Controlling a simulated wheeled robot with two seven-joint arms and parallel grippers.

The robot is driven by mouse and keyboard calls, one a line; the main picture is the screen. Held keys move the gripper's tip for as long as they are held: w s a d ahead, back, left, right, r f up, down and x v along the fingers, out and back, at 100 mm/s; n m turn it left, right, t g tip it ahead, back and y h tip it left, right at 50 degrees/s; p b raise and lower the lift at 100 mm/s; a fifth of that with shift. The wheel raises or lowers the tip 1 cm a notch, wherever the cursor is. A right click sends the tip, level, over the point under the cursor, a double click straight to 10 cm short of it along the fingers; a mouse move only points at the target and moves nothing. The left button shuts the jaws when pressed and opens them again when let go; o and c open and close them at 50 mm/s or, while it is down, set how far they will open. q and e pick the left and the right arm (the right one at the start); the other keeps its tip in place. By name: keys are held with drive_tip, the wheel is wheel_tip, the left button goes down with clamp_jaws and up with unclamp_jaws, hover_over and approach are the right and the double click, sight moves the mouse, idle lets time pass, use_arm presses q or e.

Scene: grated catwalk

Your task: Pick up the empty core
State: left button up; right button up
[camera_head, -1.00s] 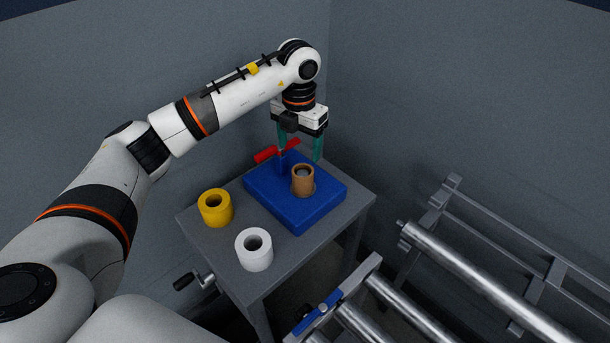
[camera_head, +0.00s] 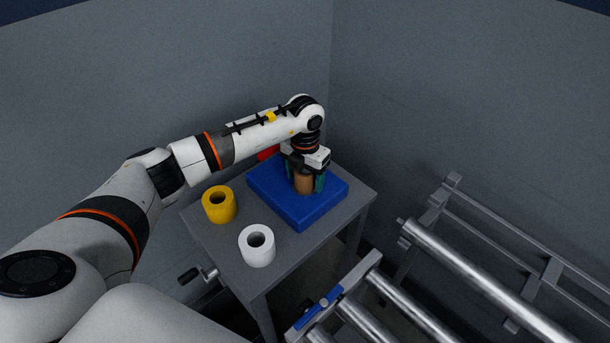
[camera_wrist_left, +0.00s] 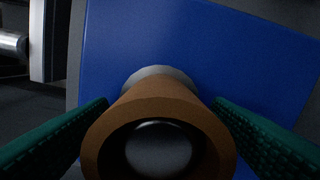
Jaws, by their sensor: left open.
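The empty core, a brown cardboard tube (camera_head: 303,184), stands upright on a blue block (camera_head: 299,213) on the grey table. In the left wrist view the core (camera_wrist_left: 160,108) sits between the two green fingers, with a round metal end showing inside its bore and a pale round base behind it. My left gripper (camera_head: 305,184) is lowered around the core from above, one finger on each side. It is open, and in the left wrist view gaps show between the fingers and the core. My right gripper is not in view.
A yellow roll (camera_head: 219,204) and a white roll (camera_head: 257,245) stand on the table (camera_head: 216,246) left of the blue block. A red part (camera_head: 268,153) shows behind the block, partly hidden by my arm. Metal rollers on a frame (camera_head: 455,262) stand at the right.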

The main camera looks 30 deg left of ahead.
use_arm(q)
drive_tip(key=c, duration=1)
drive_tip(key=shift+r, duration=0.15)
